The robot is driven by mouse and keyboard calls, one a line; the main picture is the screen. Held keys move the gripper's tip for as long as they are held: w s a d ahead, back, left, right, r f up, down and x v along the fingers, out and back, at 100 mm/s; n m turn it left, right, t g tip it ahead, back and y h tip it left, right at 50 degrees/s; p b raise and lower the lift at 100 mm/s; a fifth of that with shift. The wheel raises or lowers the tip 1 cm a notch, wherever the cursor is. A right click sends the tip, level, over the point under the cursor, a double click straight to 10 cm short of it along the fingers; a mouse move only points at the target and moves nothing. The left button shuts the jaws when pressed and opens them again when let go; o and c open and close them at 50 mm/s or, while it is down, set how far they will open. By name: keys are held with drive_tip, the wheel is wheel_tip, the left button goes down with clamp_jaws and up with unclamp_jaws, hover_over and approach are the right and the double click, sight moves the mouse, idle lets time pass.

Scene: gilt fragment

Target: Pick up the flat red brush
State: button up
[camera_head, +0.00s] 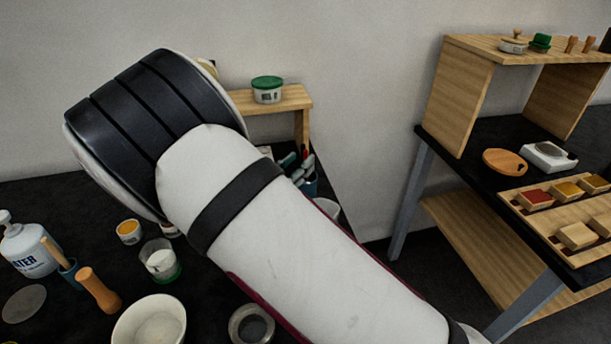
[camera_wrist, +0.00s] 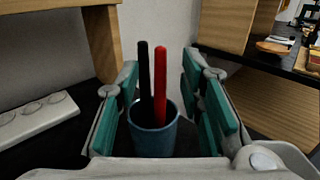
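A red, flat-sided stick (camera_wrist: 160,82), which looks like the red brush, stands nearly upright in a blue cup (camera_wrist: 154,139) in the wrist view. A black stick (camera_wrist: 145,75) stands close beside it on the left. The lower ends of both are hidden in the cup. My gripper (camera_wrist: 158,90) is open, with its teal finger pads on either side of the cup and both sticks between them. I cannot tell whether either pad touches the cup. In the head view, my arm hides much of this spot; a bit of red (camera_head: 305,153) shows above the cup (camera_head: 311,187).
A wooden shelf (camera_head: 290,98) bearing a green-lidded tub (camera_head: 267,88) stands behind the cup. A white strip with round marks (camera_wrist: 38,117) lies to the left. Bottles, jars and a white bowl (camera_head: 150,322) crowd the table's front left. A second table with a wooden rack (camera_head: 462,95) stands right, across a gap.

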drive_tip(key=shift+x, duration=0.75)
clamp_jaws()
drive_tip(key=shift+r, duration=0.15)
